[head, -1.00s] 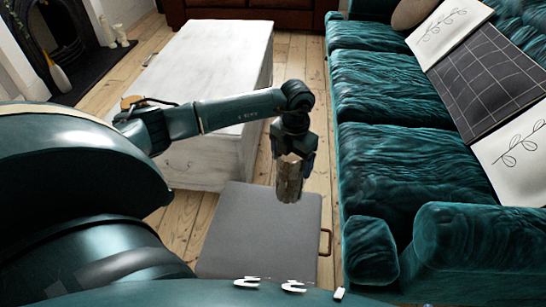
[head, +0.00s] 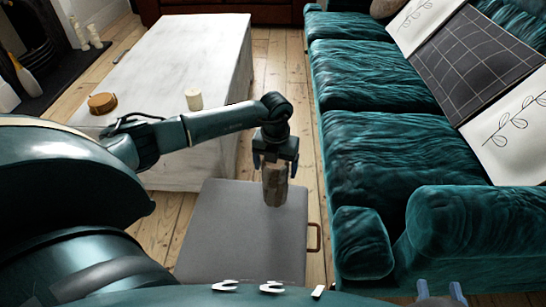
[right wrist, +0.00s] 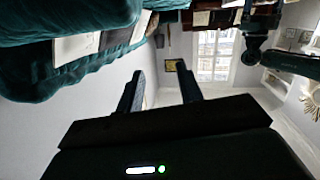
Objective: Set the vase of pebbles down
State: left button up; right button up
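The vase of pebbles (head: 274,187) is a brownish, speckled, upright cylinder near the middle of the head view. My left gripper (head: 275,165) is above it, with its fingers on both sides of the vase's upper part, shut on it. Behind and below the vase is a flat grey top (head: 235,225) with a brown handle on its right side. I cannot tell whether the vase's base touches it. My right gripper (head: 440,292) shows at the bottom right edge. In the right wrist view its fingers (right wrist: 160,90) are apart with nothing between them.
A whitewashed low table (head: 175,60) stands at the left, with a round brown box (head: 102,103) and a pale candle (head: 194,99) on it. A teal sofa (head: 370,110) lines the right side. A strip of floorboards (head: 280,75) is clear between them.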

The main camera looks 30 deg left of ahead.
pick_arm(q)
notch_tip(320, 180, down, 4)
jog(key=shift+w+r+b, duration=0.15)
jog(key=shift+r+b, duration=0.05)
jog(key=shift+b, duration=0.4)
pick_arm(e)
jog(key=shift+w+a+r+t+y, duration=0.1)
jog(key=shift+a+r+t+y, duration=0.1)
jog(key=shift+t+y, duration=0.15)
pick_arm(q)
jog(key=shift+f, duration=0.15)
pick_arm(e)
jog(key=shift+f, duration=0.15)
pick_arm(q)
jog(key=o, duration=2)
jog(key=shift+f, duration=0.1)
jog(key=shift+c, duration=0.2)
